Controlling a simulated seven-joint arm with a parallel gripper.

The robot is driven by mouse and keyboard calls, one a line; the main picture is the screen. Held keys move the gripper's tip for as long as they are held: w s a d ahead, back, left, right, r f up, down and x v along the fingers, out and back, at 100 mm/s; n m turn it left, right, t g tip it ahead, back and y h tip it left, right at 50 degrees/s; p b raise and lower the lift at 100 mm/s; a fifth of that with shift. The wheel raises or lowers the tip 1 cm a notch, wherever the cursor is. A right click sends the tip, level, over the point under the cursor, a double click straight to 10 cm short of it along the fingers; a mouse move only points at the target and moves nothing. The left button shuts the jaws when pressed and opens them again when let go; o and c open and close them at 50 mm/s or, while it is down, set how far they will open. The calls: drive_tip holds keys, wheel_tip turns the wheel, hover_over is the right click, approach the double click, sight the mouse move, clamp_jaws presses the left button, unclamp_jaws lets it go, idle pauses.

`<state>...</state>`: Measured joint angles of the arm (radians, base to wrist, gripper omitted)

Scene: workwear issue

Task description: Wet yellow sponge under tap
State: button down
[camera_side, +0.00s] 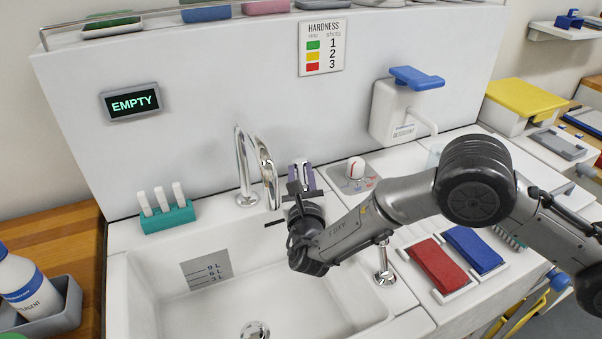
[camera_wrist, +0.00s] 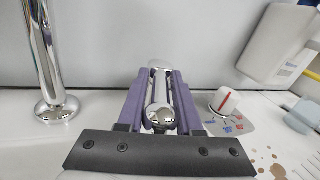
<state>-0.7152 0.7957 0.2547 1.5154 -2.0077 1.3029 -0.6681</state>
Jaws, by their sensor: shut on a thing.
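My gripper (camera_side: 302,172) is behind the sink, just right of the chrome tap (camera_side: 243,165). In the wrist view its purple fingers (camera_wrist: 158,98) are shut on a chrome lever (camera_wrist: 159,115) with a rounded end. The tap's upright also shows at the left of the wrist view (camera_wrist: 45,55). The white sink (camera_side: 165,312) lies below and left of my gripper, with a drain (camera_side: 255,330) at its bottom. I see no yellow sponge that I can make out; no water stream shows at the tap.
A screen (camera_side: 131,102) reads EMPTY. A dial (camera_side: 355,170), a detergent dispenser (camera_side: 395,112) and red (camera_side: 437,265) and blue (camera_side: 474,250) pads are to the right. A teal holder (camera_side: 168,217) stands left. A yellow-lidded box (camera_side: 522,97) is far right.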

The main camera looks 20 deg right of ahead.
drive_tip(key=shift+d, duration=0.2)
idle(0.7)
drive_tip(key=shift+d+n+y, duration=0.3)
drive_tip(key=shift+n+y, duration=0.2)
drive_tip(key=shift+y, duration=0.3)
drive_tip(key=shift+d+n+t+y, duration=0.15)
drive_tip(key=shift+n+t+y, duration=0.25)
drive_tip(key=shift+n+y, duration=0.6)
drive_tip(key=c, duration=0.8)
unclamp_jaws()
drive_tip(key=shift+o, duration=0.2)
drive_tip(key=shift+s, duration=0.1)
